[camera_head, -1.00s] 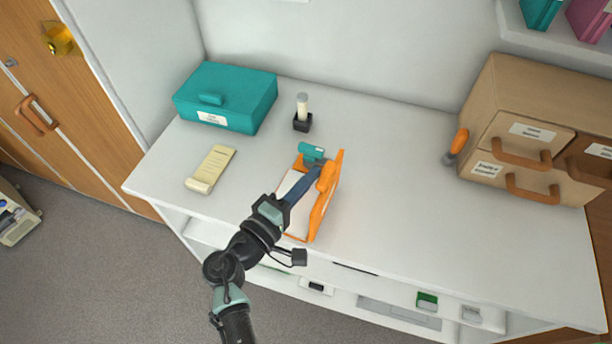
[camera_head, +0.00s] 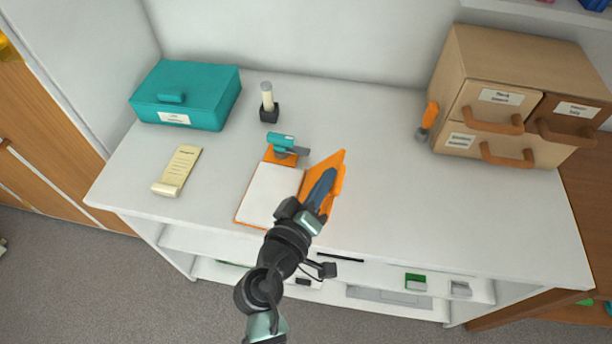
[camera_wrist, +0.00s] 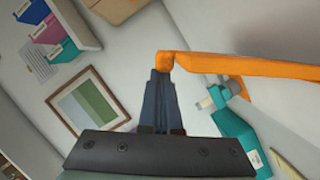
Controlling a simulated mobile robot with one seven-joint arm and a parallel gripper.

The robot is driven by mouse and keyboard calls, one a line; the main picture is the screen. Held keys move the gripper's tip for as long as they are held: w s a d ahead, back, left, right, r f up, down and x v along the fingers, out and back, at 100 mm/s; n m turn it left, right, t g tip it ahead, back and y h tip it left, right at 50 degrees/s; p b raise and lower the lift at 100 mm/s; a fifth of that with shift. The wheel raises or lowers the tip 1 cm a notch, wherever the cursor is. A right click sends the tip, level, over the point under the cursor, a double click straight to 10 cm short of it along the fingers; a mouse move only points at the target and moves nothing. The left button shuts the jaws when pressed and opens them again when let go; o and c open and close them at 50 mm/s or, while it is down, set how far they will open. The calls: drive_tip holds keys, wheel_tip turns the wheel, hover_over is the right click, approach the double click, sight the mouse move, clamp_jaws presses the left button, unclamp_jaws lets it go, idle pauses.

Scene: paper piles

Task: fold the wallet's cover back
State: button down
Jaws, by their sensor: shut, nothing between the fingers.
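The orange wallet (camera_head: 240,218) lies on the white desk with its white paper (camera_head: 272,192) uncovered. Its orange cover (camera_head: 337,170) is swung to the right and still raised at a tilt. My gripper (camera_head: 327,178) is shut and empty, its dark blue fingers against or very near the cover's paper-facing side; contact is not certain. In the wrist view the cover (camera_wrist: 245,66) runs almost edge-on to the right, with its rounded orange end at my fingertips (camera_wrist: 160,75). My wrist hides the wallet's near right part.
A teal clamp-like tool (camera_head: 282,142) sits at the wallet's back edge. A teal box (camera_head: 190,92), yellow note strip (camera_head: 180,168) and dark holder (camera_head: 269,112) stand left and behind. A cardboard drawer unit (camera_head: 520,75) and orange-handled tool (camera_head: 429,116) are right. Desk right of the cover is clear.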

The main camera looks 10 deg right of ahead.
drive_tip(key=s+d+f+m+b, duration=0.1)
drive_tip(key=d+f+m+b, duration=0.1)
drive_tip(key=d+f+m+y+b, duration=0.1)
drive_tip(key=d+f+m, duration=0.1)
drive_tip(key=f, duration=0.1)
drive_tip(key=s+d+f+m+y+b, duration=0.1)
drive_tip(key=d+f+m+b, duration=0.1)
drive_tip(key=shift+s+f+m+b, duration=0.2)
drive_tip(key=shift+s+m+b, duration=0.1)
drive_tip(key=shift+b, duration=0.05)
drive_tip(key=shift+s+d+f+m+y+b, duration=0.1)
drive_tip(key=shift+d+f+m+y+b, duration=0.25)
drive_tip(key=shift+f, duration=0.3)
drive_tip(key=shift+f+b, duration=0.5)
drive_tip(key=shift+f, duration=0.25)
drive_tip(key=shift+d, duration=0.1)
drive_tip(key=shift+r+p, duration=0.5)
drive_tip(key=shift+r, duration=0.05)
wheel_tip(320, 180, up, 4)
drive_tip(key=p, duration=0.3)
drive_tip(key=f+b+v, duration=0.1)
drive_tip(key=v, duration=0.8)
drive_tip(key=shift+s, duration=0.65)
